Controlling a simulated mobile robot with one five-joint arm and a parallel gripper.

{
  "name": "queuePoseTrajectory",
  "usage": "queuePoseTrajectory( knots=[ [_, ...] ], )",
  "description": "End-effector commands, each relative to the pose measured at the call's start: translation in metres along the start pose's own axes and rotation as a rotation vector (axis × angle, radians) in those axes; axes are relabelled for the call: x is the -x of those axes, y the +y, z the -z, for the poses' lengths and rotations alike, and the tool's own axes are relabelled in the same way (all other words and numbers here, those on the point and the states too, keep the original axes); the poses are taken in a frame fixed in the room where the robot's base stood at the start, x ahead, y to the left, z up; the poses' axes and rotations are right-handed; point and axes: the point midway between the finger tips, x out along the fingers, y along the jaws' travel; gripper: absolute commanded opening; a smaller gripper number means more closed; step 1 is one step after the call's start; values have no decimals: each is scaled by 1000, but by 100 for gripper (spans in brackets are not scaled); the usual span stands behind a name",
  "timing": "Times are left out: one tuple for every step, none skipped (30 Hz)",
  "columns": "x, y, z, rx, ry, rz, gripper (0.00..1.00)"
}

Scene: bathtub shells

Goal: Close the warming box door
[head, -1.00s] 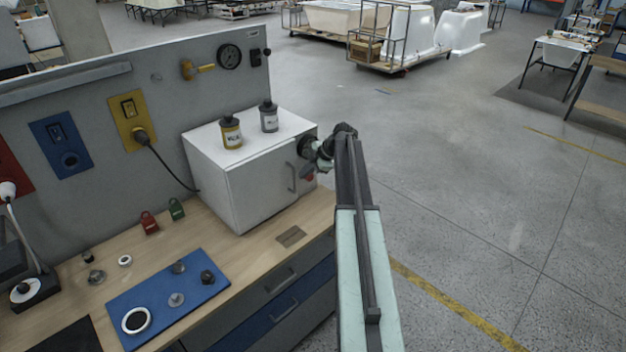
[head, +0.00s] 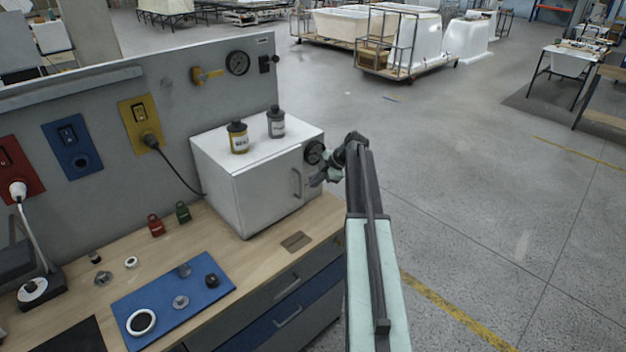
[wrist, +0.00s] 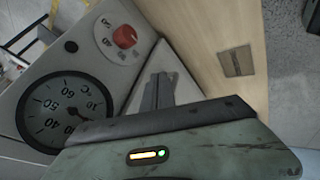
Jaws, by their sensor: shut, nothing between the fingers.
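The warming box (head: 215,188) is a white box on the wooden bench. Its door (head: 265,197), with a vertical bar handle (head: 297,183), is on the front face. The door looks flush or nearly so; I cannot tell whether a small gap is left. My gripper (head: 317,181) is shut and empty, in front of the control strip right of the handle. In the wrist view my gripper's fingers (wrist: 158,94) point past the round temperature dial (wrist: 65,108) and red knob (wrist: 125,36). I cannot tell whether they touch the box.
A yellow-labelled jar (head: 238,138) and a grey jar (head: 276,123) stand on the box. A black cable runs from the yellow socket (head: 140,125) behind it. A blue mat (head: 172,297) with small parts lies on the bench.

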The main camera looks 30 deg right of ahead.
Motion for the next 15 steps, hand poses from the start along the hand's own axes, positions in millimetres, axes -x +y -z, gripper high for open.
queuePoseTrajectory(
  knots=[
    [23, 4, 2, -3, -1, 0, 0],
    [33, 6, 2, -3, -1, 1, 0],
    [44, 8, 1, -2, -1, 2, 0],
    [52, 8, 0, -2, -2, 2, 0],
    [59, 9, -1, -2, -2, 2, 0],
    [68, 10, -3, -2, -3, 2, 0],
    [74, 10, -4, -2, -2, 2, 0],
    [80, 10, -4, -2, -2, 3, 0],
    [86, 10, -6, -2, -2, 3, 0],
    [90, 10, -7, -2, -2, 3, 0],
    [93, 10, -8, -1, -2, 4, 0],
    [97, 10, -9, -1, -2, 4, 0],
    [98, 10, -9, -1, -2, 4, 0],
    [100, 10, -10, -1, -2, 4, 0],
    [101, 10, -10, -1, -2, 4, 0]
  ],
)
